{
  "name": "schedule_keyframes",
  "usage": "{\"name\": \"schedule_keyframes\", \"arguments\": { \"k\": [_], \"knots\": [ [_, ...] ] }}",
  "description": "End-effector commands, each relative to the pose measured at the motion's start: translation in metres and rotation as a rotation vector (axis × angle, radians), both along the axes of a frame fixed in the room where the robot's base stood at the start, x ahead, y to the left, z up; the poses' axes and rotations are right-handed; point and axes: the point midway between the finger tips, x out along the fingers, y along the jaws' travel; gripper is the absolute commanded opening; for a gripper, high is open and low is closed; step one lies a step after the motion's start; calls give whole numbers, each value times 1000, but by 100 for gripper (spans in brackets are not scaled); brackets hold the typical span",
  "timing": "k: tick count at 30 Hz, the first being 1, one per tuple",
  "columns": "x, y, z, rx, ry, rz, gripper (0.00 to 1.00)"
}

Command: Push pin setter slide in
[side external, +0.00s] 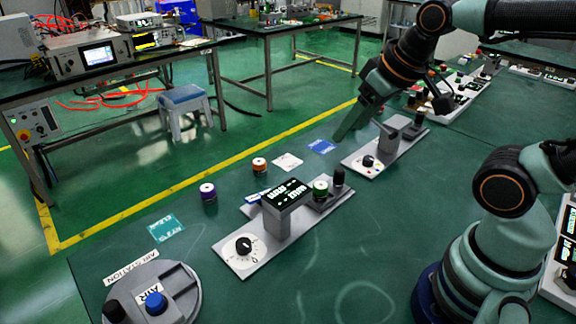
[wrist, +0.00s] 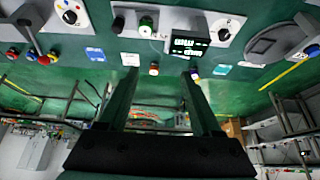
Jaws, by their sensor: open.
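My gripper (side external: 362,128) is open and empty above the green table, near a blue label and left of a grey-posted station (side external: 390,142). Its two long fingers spread apart in the wrist view (wrist: 158,74). A central station with a white base plate (side external: 236,262) carries a black dial, a grey post with a lit display (side external: 284,193), and a green-topped cylinder (side external: 320,187) beside a black one. The display (wrist: 188,45) and green-topped cylinder (wrist: 146,24) show at the top of the wrist view. I cannot tell which part is the pin setter slide.
A round air station (side external: 178,297) with a blue button stands front left. Purple (side external: 208,191) and orange (side external: 260,165) capped cylinders stand apart on the table. More stations line the table's far right.

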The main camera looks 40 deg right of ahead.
Motion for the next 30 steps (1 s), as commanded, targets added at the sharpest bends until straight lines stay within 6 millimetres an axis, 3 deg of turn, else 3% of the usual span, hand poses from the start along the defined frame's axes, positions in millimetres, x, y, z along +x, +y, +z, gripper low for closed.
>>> {"name": "schedule_keyframes", "arguments": {
  "k": [5,11,21,30],
  "knots": [
    [11,-9,-3,-21,52,13,66],
    [38,-34,-17,-58,178,56,66],
    [81,-86,-68,-73,387,155,66],
    [94,-115,-107,-55,483,215,66]
  ]
}}
